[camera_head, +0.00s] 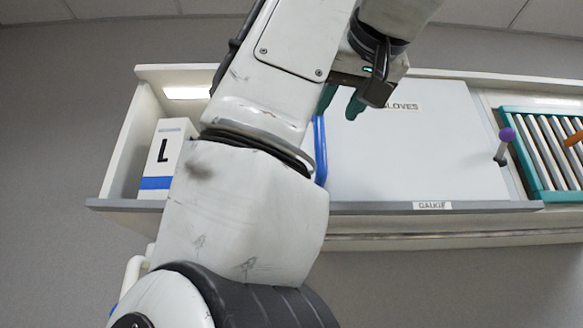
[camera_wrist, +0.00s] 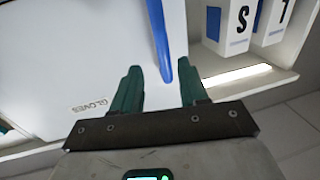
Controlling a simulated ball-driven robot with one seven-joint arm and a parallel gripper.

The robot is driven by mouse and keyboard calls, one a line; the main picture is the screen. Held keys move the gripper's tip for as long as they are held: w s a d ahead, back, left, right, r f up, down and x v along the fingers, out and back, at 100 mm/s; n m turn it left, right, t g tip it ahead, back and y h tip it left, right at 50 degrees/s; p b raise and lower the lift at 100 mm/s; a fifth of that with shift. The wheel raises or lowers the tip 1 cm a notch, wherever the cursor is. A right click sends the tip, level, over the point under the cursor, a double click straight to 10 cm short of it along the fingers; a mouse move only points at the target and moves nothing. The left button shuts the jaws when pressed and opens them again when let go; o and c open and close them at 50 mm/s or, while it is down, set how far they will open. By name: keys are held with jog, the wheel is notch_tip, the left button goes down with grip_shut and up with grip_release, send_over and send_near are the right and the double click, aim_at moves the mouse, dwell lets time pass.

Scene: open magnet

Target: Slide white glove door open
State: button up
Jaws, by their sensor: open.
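The white glove door (camera_head: 410,150) is a flat panel labelled GLOVES, covering the middle of the cabinet. A blue bar handle (camera_head: 320,150) runs along its left edge, partly hidden behind my arm. In the wrist view the door (camera_wrist: 75,50) fills the left side, and the handle (camera_wrist: 158,35) comes down from the top. My gripper (camera_head: 340,103) is over the door's upper left, near the handle. Its green fingers are apart. In the wrist view the handle's end appears between the fingers of the gripper (camera_wrist: 160,72); I cannot tell whether they touch it.
Left of the door is an open bay with a white box marked L (camera_head: 165,155); the wrist view also shows a box marked S (camera_wrist: 232,25). A purple-topped peg (camera_head: 506,136) stands at the door's right side. A green-framed roller rack (camera_head: 545,150) lies further right.

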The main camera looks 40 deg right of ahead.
jog(key=shift+v, duration=1.25)
